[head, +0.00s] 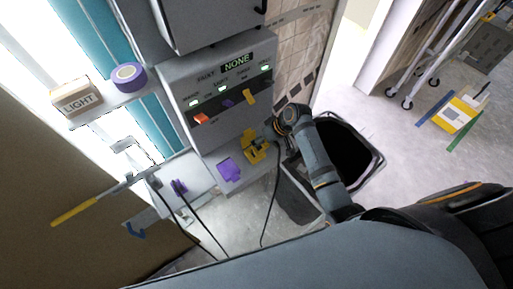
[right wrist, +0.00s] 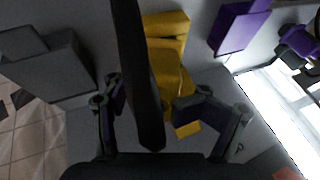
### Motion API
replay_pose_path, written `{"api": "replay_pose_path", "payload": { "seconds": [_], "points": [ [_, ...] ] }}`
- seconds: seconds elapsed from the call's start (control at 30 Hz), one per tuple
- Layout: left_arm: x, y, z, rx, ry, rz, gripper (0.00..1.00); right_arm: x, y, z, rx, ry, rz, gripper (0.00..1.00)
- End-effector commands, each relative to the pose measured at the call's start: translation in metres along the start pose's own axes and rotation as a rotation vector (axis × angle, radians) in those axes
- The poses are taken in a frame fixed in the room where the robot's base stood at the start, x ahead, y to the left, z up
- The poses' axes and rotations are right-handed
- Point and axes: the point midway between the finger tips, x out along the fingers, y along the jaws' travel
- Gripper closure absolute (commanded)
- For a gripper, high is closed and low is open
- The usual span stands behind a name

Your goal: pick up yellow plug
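The yellow plug (head: 258,147) is at the lower right of the grey panel, with a black cable hanging near it. The right wrist view shows yellow parts (right wrist: 170,65) just beyond my fingers, partly hidden by the black cable (right wrist: 138,80). I cannot tell where the plug ends and any socket begins. My right gripper (right wrist: 155,112) is open, its two fingers apart on either side of the cable and the yellow parts. In the head view, my right gripper (head: 274,133) is right beside the yellow plug. My left gripper is not in view.
A purple block (head: 229,170) sits left of the yellow plug. A purple plug (head: 178,187) with a cable is farther left. A dark open bin (head: 370,165) stands to the right. A shelf holds a LIGHT box (head: 76,98) and purple tape (head: 128,76). The panel display (head: 237,63) reads NONE.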

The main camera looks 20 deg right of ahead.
Motion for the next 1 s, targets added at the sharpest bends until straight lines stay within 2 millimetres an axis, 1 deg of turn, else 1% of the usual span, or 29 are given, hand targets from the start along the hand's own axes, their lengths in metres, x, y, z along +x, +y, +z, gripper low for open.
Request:
{"api": "replay_pose_path", "payload": {
  "seconds": [0.03,0.33,0.43,0.63,1.0],
  "points": [
    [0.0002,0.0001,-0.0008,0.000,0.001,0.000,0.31,0.0004,0.0003,0.0007,0.001,-0.001,0.000,0.53],
    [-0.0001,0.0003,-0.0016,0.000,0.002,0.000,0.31,-0.0007,-0.0007,-0.0008,0.000,0.002,-0.001,0.93],
    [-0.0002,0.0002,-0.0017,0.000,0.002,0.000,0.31,-0.0011,-0.0009,-0.0013,0.000,0.003,-0.002,0.98],
    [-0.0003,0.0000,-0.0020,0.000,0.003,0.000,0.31,-0.0014,-0.0011,-0.0018,-0.001,0.004,-0.002,1.00],
    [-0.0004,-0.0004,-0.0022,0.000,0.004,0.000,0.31,-0.0017,-0.0014,-0.0023,-0.001,0.005,-0.002,1.00]
  ]
}}
